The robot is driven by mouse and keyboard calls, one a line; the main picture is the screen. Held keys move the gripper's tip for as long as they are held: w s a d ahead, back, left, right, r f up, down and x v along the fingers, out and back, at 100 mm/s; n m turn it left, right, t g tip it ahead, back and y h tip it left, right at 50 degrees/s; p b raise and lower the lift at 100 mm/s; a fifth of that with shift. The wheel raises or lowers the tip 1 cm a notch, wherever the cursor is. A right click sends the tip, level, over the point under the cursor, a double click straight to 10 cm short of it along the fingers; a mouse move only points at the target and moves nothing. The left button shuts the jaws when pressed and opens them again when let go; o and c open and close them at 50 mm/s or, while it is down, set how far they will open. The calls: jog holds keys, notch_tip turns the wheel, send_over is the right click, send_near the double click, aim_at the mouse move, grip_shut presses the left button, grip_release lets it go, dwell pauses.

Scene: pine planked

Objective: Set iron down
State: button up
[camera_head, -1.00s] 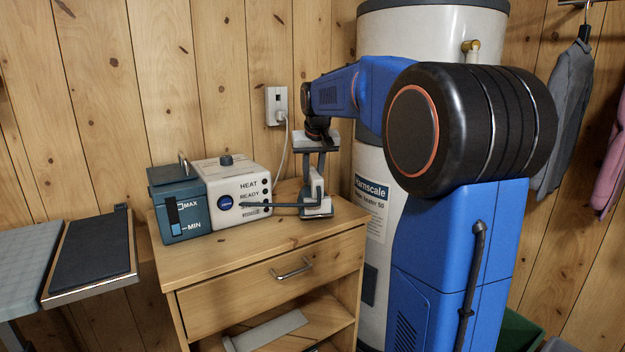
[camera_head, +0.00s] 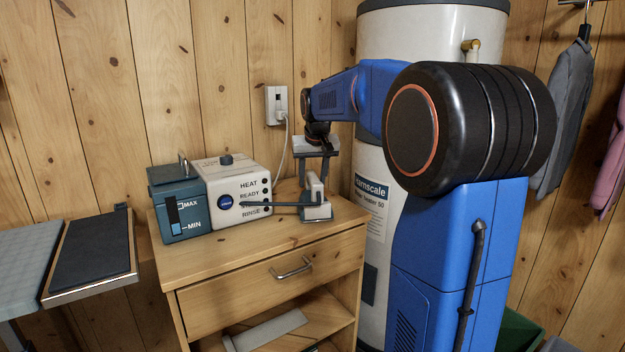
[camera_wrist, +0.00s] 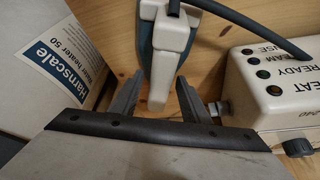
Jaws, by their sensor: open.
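The iron (camera_head: 317,211) rests on the right part of the wooden cabinet top (camera_head: 290,227), its pale handle up and its teal-edged base down. A dark hose runs left from it, in front of the steam station (camera_head: 238,180). My gripper (camera_head: 317,182) is open above the iron, with its fingers spread to either side of the handle. In the wrist view the iron's pale body (camera_wrist: 164,55) lies between the two grey fingers (camera_wrist: 158,90), with a gap visible on each side. My fingers hide little of the iron.
A teal water tank (camera_head: 180,207) joins the station's left side. A white water heater (camera_head: 368,200) stands close on the right. A wall socket (camera_head: 277,105) with a white cord is behind. A dark pad (camera_head: 92,255) lies at left. The front cabinet top is clear.

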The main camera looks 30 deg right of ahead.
jog(key=v, duration=1.2)
jog(key=s+a+f+n, duration=0.1)
jog(key=s+a+f, duration=0.4)
jog(key=s+f, duration=0.3)
jog(key=s+a+f+n+y, duration=0.1)
jog(key=s+a+f, duration=0.5)
jog(key=s, duration=0.8)
jog(key=s+a+f+n, duration=0.2)
jog(key=s+a+f, duration=0.4)
jog(key=s+f, duration=0.5)
jog(key=shift+s+f+t+y, duration=0.3)
jog(key=shift+s+f, duration=0.1)
jog(key=shift+f, duration=0.1)
